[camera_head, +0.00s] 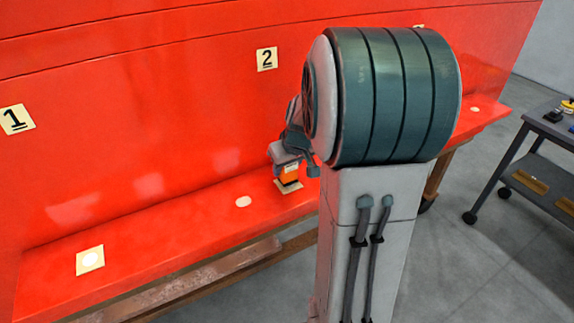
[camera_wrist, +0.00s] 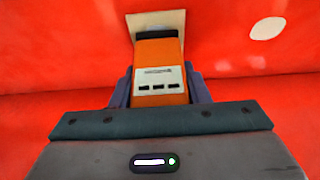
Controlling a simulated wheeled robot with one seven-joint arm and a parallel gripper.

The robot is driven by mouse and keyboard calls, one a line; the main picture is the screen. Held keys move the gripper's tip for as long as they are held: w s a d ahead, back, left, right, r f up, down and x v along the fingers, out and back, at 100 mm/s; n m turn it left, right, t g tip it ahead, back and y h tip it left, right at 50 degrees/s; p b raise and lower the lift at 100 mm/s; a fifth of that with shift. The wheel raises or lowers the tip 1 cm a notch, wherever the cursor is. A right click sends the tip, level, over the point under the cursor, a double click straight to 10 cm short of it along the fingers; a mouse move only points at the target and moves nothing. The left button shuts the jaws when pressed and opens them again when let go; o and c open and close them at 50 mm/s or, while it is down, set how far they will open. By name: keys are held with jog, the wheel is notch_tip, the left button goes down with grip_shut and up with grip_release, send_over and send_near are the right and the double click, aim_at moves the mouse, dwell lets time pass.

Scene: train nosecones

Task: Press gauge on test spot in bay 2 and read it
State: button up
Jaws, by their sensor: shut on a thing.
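The gauge (camera_head: 289,172) is a small orange block. In the wrist view the gauge (camera_wrist: 160,98) shows a cream face with a narrow display strip and several dark marks; no reading is legible. My gripper (camera_head: 290,160) is shut on it, one dark finger on each side. The gauge points down at a cream square patch (camera_head: 289,187) on the red ledge, right of and below the bay 2 label (camera_head: 267,59). The patch also shows beyond the gauge in the wrist view (camera_wrist: 155,19). The gauge hides the patch's middle; I cannot tell whether they touch.
A bare pale spot (camera_head: 243,202) lies on the ledge left of the gauge. A cream patch with a white disc (camera_head: 90,260) lies further left, near the bay 1 label (camera_head: 16,119). A grey cart (camera_head: 550,130) stands right. My arm hides part of the red body.

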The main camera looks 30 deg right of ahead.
jog(key=shift+f+b, duration=0.5)
jog(key=shift+b, duration=0.2)
dwell(1.6)
jog(key=shift+r+p, duration=2.15)
jog(key=shift+r, duration=1.45)
